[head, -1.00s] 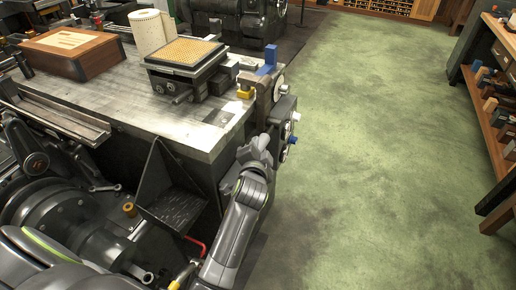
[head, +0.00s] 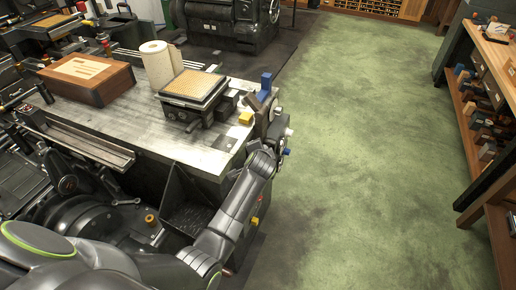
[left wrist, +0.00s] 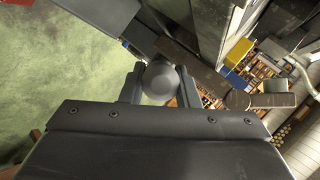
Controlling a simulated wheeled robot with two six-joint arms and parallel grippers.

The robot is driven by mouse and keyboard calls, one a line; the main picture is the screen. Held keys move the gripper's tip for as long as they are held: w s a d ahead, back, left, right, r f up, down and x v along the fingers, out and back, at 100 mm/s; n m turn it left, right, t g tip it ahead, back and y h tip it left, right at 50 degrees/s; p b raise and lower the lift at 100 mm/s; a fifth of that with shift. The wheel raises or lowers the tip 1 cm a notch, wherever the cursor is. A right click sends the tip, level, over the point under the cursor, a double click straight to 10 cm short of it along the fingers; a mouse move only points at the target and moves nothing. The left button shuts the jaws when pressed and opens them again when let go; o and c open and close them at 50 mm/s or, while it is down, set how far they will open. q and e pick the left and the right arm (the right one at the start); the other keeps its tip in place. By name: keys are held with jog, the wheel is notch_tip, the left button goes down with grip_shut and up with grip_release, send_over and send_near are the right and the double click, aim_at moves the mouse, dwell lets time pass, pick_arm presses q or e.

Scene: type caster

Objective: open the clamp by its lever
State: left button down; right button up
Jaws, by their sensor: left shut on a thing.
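The clamp (head: 263,104) is a dark metal unit at the right end of the bench, with a blue upright piece and a yellow block beside it. My left gripper (head: 269,143) reaches up to the clamp's near side, and its fingers are hard to make out in the head view. In the left wrist view my left gripper (left wrist: 159,88) has its two fingers on either side of a round grey knob (left wrist: 160,78), apparently the lever's end, and is shut on it. The rest of the lever is mostly hidden. My right gripper is not in view.
The bench (head: 120,122) carries a perforated block (head: 193,88), a paper roll (head: 157,65) and a wooden box (head: 86,80). White and blue knobs stick out right of the clamp. The green floor (head: 370,130) to the right is open, with a shelf (head: 485,110) beyond.

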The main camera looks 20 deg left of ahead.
pick_arm(q)
jog(key=r+g+p, duration=0.1)
jog(key=w+r+g+p, duration=0.1)
jog(key=p, duration=0.1)
jog(key=w+r+p, duration=0.1)
jog(key=p, duration=0.1)
jog(key=shift+r+m+g, duration=0.25)
jog(key=shift+m+g, duration=0.05)
jog(key=shift+g, duration=0.1)
jog(key=shift+w+r+g+p, duration=0.2)
jog(key=shift+w+g+p, duration=0.1)
jog(key=shift+p, duration=0.2)
jog(key=shift+w+r+g, duration=0.3)
jog(key=shift+w+g, duration=0.15)
jog(key=shift+g, duration=0.15)
jog(key=shift+w+r+m+g, duration=0.3)
jog(key=shift+w+r+g, duration=0.2)
jog(key=shift+w+g, duration=0.4)
jog(key=c, duration=1.1)
grip_release()
jog(key=shift+d, duration=0.1)
